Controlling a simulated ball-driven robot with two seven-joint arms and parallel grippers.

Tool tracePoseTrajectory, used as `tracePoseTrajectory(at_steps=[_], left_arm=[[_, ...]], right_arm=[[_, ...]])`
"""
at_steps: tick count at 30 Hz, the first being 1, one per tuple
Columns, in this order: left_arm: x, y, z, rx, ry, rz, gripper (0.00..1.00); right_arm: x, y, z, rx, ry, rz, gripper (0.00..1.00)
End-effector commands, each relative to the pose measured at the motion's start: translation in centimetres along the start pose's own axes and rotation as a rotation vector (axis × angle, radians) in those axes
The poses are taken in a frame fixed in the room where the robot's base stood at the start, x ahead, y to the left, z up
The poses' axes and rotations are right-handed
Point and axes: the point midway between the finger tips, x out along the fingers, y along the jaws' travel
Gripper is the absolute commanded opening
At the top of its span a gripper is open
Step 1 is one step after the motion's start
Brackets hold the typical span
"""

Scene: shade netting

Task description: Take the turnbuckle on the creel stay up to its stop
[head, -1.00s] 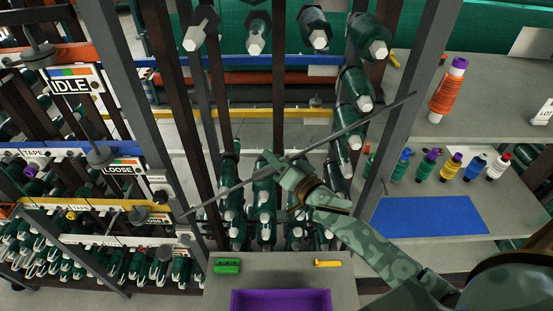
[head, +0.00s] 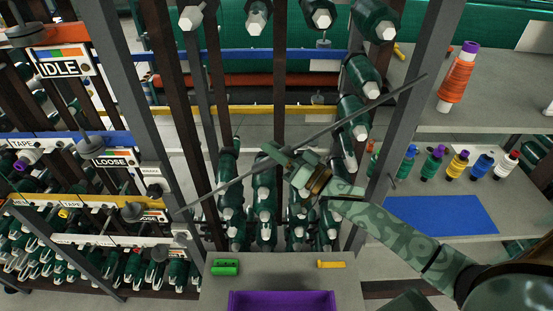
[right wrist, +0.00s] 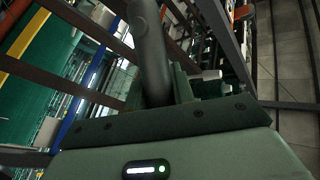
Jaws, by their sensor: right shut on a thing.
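The creel stay (head: 385,100) is a thin grey rod running diagonally across the front of the creel, from low left to high right. My right gripper (head: 283,160) is shut around the middle of this stay. In the right wrist view, a thick dark grey round body, the turnbuckle (right wrist: 150,50), stands between the fingers. The fingers hide most of the turnbuckle in the head view, and its stop cannot be made out. My left gripper is not in view.
Dark creel posts (head: 205,120) and green bobbins (head: 357,72) surround the stay. A shelf on the right holds a blue mat (head: 440,215) and several small spools. A grey ledge below carries a green block (head: 225,267), a yellow piece (head: 331,264) and a purple tray (head: 282,294).

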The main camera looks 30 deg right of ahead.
Motion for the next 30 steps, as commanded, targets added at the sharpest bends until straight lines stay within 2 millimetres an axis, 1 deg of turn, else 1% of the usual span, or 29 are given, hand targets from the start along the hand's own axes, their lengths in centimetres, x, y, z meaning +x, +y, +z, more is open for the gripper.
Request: tracePoseTrajectory(at_steps=[1,15,21,24,30], left_arm=[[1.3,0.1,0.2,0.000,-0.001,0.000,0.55],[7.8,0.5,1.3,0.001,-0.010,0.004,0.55],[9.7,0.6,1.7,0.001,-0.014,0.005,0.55],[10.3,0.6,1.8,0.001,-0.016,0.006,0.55],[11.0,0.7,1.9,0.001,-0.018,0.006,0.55]], right_arm=[[-0.1,0.4,0.3,-0.026,-0.001,-0.037,0.02],[-0.2,-0.2,0.4,-0.226,0.000,-0.397,0.02],[-0.2,-0.6,0.3,-0.282,0.001,-0.500,0.02],[-0.2,-0.7,0.2,-0.301,0.001,-0.535,0.02],[-0.3,-0.9,0.1,-0.322,0.001,-0.576,0.02]])
